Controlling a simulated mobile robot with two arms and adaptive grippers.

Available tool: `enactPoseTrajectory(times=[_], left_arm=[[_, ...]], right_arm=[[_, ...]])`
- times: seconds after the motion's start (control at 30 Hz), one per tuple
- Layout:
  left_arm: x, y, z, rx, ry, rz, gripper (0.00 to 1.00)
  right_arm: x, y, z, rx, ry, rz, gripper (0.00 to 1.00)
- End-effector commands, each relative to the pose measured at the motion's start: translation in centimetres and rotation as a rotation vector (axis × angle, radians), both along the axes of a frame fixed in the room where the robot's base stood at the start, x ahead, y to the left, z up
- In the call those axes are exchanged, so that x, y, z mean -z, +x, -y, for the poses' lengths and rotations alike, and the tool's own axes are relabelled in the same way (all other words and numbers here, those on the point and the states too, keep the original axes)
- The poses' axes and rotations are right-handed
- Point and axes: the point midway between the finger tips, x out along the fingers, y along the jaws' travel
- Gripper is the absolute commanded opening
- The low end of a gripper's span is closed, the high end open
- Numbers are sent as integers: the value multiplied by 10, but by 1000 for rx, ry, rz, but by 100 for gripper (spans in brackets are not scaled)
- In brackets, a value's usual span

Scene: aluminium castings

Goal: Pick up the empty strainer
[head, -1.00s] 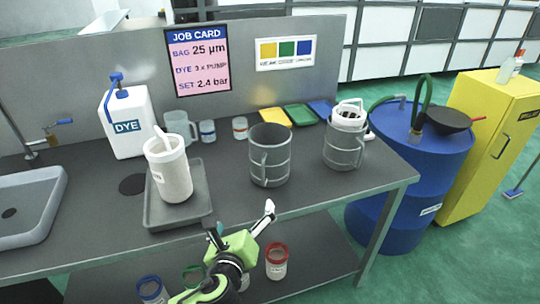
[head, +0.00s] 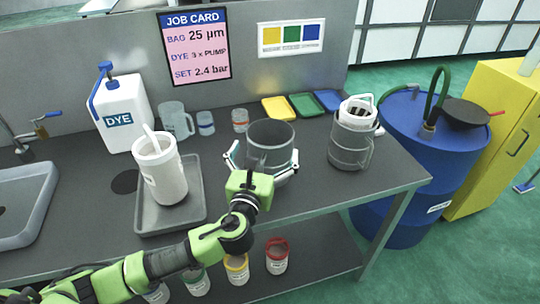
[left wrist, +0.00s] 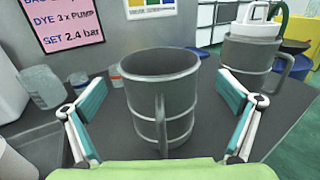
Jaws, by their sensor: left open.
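The empty strainer, a grey metal cylinder with bands and a side handle (head: 271,134), stands upright on the bench. In the left wrist view the strainer (left wrist: 165,95) is in the middle, its handle facing me and its open top showing no contents. My left gripper (head: 264,161) is open, with one finger on each side of the strainer in the head view. In the left wrist view the open fingers (left wrist: 160,118) spread left and right of it, with gaps on both sides. A second strainer (head: 350,146) at the right holds a white insert. My right gripper is not in view.
A white container with a stick (head: 163,178) stands in a grey tray (head: 150,219) to the left. Behind are a clear jug (head: 175,118), small jars and coloured trays (head: 304,104). The bench's right edge is beyond the second strainer; a blue drum (head: 425,145) stands past it.

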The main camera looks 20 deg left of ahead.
Motion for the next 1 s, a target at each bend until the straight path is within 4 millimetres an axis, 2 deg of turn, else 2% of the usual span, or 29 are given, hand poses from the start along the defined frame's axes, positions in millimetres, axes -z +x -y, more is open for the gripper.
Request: enactPoseTrajectory(times=[0.1,0.27,0.53,0.83,0.87,1.0], left_arm=[[0,11,-1,-1,-1,-1,100],[-2,23,-3,-2,-2,-1,100],[-2,59,-6,-2,-2,-1,100],[0,64,-7,0,-2,-2,100],[0,64,-7,0,-2,-2,97],[0,64,-7,0,-2,-2,61]], right_arm=[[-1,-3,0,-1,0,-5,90],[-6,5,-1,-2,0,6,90],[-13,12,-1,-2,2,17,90],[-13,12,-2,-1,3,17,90],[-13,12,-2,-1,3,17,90],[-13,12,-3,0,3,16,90]])
